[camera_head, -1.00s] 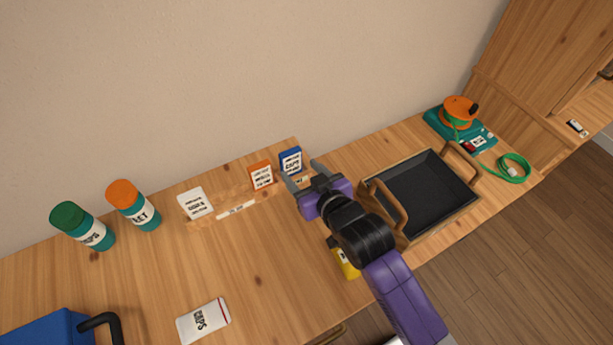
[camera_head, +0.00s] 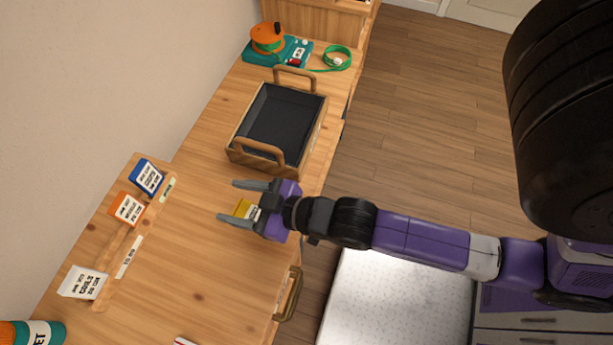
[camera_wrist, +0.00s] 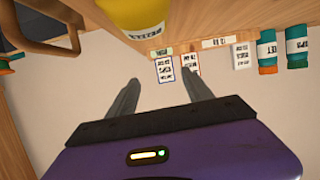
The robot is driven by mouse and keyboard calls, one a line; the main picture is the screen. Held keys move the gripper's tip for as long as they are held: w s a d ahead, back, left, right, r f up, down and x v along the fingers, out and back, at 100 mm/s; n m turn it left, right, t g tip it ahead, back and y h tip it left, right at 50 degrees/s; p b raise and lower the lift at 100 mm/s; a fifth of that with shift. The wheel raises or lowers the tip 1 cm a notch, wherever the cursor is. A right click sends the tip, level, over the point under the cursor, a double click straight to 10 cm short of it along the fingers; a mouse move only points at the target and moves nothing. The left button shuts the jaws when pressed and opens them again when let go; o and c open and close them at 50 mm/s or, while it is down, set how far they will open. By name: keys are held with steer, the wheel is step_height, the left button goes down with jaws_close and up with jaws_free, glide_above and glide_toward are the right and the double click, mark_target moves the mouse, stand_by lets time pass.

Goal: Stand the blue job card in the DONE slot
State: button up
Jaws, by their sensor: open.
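The blue job card (camera_head: 148,177) stands upright at the far right end of a wooden card rack (camera_head: 115,262), behind a small green label (camera_head: 168,189) too small to read. An orange card (camera_head: 127,208) and a white card (camera_head: 83,282) stand farther along the rack. In the wrist view the blue-edged card (camera_wrist: 165,68) shows upside down beyond the fingers. My gripper (camera_head: 228,201) is open and empty, apart from the blue card and to its right, fingers pointing toward the rack.
A black-lined tray with wooden handles (camera_head: 279,122) stands behind my gripper. An orange reel (camera_head: 268,38) and a coiled green cord (camera_head: 337,58) sit at the far end. Bare bench lies between rack and gripper.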

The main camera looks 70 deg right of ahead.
steer(key=r+v, duration=0.2)
steer(key=v, duration=1.7)
steer(key=shift+a+r+t, duration=0.25)
steer(key=shift+a+t, duration=0.15)
steer(key=shift+a, duration=0.15)
